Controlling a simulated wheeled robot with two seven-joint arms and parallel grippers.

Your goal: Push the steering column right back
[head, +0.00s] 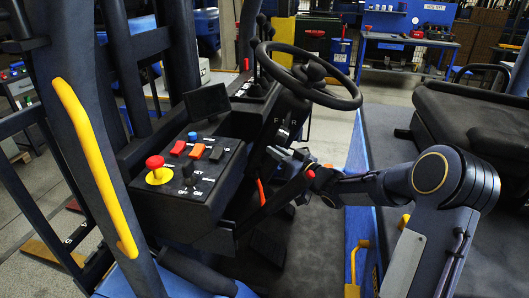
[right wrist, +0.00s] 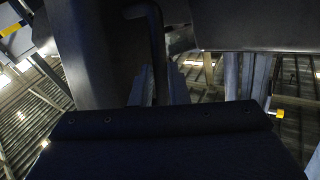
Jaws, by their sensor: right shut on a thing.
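The black steering wheel (head: 308,74) stands at top centre in the head view, on the dark steering column (head: 290,122) with F and R marks. The column leans upward. My right gripper (head: 283,158) is beside the lower part of the column, its jaws partly hidden there. In the right wrist view a dark bent lever (right wrist: 156,45) runs down between the fingers of my right gripper (right wrist: 162,88), which are shut on it. The lever's far end and the column's pivot are hidden. My left gripper is not in view.
A control box (head: 195,165) with a red knob on yellow (head: 157,168) and several switches lies left of the column. A small screen (head: 208,102) stands behind it.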

